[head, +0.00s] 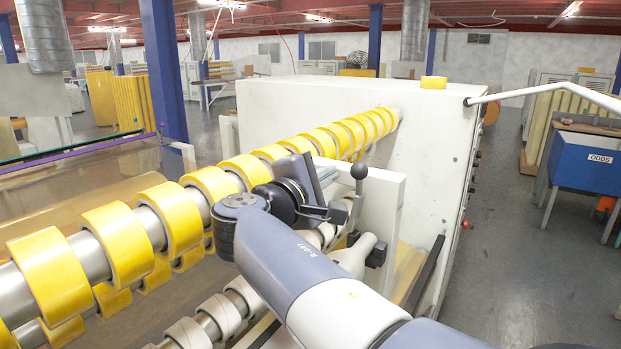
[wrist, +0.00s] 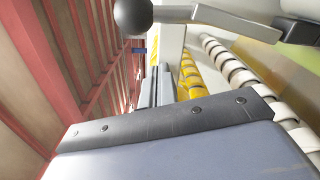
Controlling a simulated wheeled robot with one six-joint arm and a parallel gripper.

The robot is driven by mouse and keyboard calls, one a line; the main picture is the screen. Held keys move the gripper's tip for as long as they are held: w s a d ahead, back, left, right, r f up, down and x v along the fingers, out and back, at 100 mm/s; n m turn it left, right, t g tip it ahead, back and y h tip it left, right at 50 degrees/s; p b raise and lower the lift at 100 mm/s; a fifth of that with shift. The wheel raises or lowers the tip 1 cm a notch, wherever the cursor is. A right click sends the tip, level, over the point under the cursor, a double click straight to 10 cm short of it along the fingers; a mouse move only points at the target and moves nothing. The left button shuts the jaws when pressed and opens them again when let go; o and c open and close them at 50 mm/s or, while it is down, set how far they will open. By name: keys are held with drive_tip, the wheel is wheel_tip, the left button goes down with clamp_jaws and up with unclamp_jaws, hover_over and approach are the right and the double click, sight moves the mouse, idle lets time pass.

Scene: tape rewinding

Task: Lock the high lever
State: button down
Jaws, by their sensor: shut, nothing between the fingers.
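The high lever has a dark ball knob (head: 359,171) on a thin rod, standing upright at the near end of the machine's white side panel in the head view. In the wrist view the same ball knob (wrist: 132,17) is at the top, with its rod running right to a grey bracket.
Yellow tape rolls (head: 125,243) line a long metal shaft on the left. A lower shaft (head: 222,316) carries pale rolls. The tall white machine cabinet (head: 310,105) stands behind. A blue ODDS bin (head: 583,160) is at the right, with open floor (head: 500,225) before it.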

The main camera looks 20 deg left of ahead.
drive_tip(key=shift+s+d+r, duration=0.35)
drive_tip(key=shift+s+d, duration=0.15)
drive_tip(key=shift+d, duration=0.3)
drive_tip(key=shift+s+d+r, duration=0.3)
drive_tip(key=shift+s+d, duration=0.2)
drive_tip(key=shift+d, duration=0.3)
drive_tip(key=shift+d, duration=0.15)
